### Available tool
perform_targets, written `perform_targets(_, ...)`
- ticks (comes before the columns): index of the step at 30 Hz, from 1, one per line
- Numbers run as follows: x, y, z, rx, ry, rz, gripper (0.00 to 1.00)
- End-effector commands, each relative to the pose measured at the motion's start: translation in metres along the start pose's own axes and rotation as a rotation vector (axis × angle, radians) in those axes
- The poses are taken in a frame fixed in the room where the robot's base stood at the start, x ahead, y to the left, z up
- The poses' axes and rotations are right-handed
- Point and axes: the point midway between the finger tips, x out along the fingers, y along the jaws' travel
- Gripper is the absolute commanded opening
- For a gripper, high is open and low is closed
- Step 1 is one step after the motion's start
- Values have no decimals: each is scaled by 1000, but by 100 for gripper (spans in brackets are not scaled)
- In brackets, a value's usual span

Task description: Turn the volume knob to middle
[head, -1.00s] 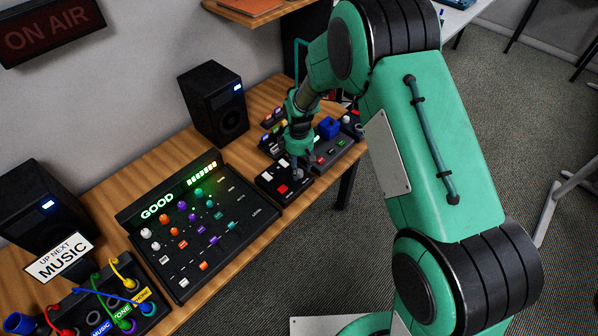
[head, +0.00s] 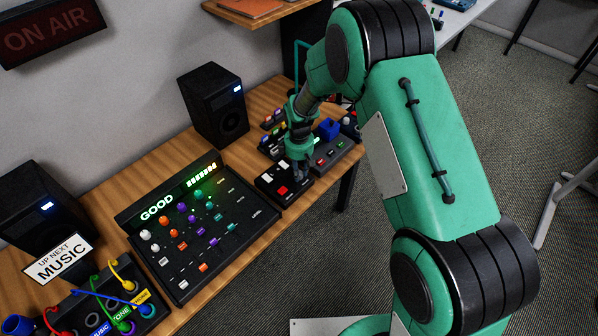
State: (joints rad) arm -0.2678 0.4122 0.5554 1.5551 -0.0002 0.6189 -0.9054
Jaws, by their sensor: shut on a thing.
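My gripper (head: 300,173) points down over the far right part of a small black control box (head: 268,188) on the wooden desk. The box has a red button (head: 283,190) and pale buttons on its top. The fingers are shut at the top of the box, where the volume knob seems to be. The knob is mostly hidden by the fingers and too small to make out, so I cannot tell which way it points.
A mixing console (head: 205,230) with coloured knobs and a lit "GOOD" display stands to the left. A black speaker (head: 213,105) stands behind. Another button box (head: 335,152) and a blue block (head: 327,129) stand close on the right. Patch cables (head: 100,293) lie front left.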

Motion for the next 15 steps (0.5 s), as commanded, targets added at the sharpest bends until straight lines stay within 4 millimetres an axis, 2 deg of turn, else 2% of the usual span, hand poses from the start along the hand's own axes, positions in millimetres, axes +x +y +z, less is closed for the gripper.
perform_targets(8, -1, 0, 0, 64, 0, 0, 0)
perform_targets(15, -2, 0, 0, 207, 0, 0, 0)
